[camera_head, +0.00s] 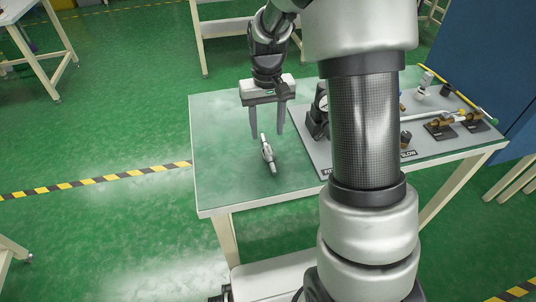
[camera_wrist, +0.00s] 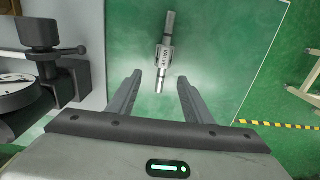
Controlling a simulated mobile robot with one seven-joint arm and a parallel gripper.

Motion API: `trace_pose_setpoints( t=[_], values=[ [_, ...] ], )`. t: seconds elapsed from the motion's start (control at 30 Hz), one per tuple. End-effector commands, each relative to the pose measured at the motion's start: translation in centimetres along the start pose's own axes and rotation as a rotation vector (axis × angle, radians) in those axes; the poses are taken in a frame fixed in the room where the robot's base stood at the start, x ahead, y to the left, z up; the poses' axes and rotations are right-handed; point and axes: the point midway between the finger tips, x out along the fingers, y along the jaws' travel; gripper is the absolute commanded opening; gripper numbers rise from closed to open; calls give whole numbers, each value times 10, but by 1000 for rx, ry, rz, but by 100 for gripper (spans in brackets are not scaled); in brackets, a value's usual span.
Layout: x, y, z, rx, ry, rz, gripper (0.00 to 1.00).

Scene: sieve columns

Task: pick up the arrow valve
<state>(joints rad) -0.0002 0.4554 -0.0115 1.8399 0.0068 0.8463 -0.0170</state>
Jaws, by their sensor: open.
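The arrow valve (camera_head: 268,154) is a short silver tube with a thicker middle body. It lies alone on the green tabletop (camera_head: 225,185), left of the grey board. In the wrist view the valve (camera_wrist: 163,55) shows dark lettering on its body, slightly tilted, just beyond and between the fingertips. My gripper (camera_head: 267,135) is open and empty, pointing down over the table close to the valve. Its two fingers (camera_wrist: 156,82) are apart in the wrist view, with nothing between them but the valve's near end close by. I cannot tell the exact height above the table.
A grey board (camera_head: 312,160) with a gauge (camera_head: 321,97) and brass fittings (camera_head: 440,122) stands right of the valve. In the wrist view a dark clamp-like part (camera_wrist: 50,45) is close on the left. The table is bare left of the valve.

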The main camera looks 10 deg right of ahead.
Motion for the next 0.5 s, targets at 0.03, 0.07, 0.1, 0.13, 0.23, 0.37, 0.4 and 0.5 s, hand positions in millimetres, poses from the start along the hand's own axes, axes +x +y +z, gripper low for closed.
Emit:
trace_pose_setpoints(
  t=[0.03,0.07,0.1,0.13,0.23,0.37,0.4,0.5],
  values=[
    [2,0,0,0,0,0,46],
    [3,0,0,0,0,0,46],
    [5,0,0,0,0,0,46],
    [7,-1,1,0,-1,0,46],
    [18,-2,2,-1,-3,0,46],
    [38,-5,6,-1,-3,0,46],
    [44,-5,6,-1,-3,0,46],
    [54,-5,5,0,-1,0,46]
  ],
)
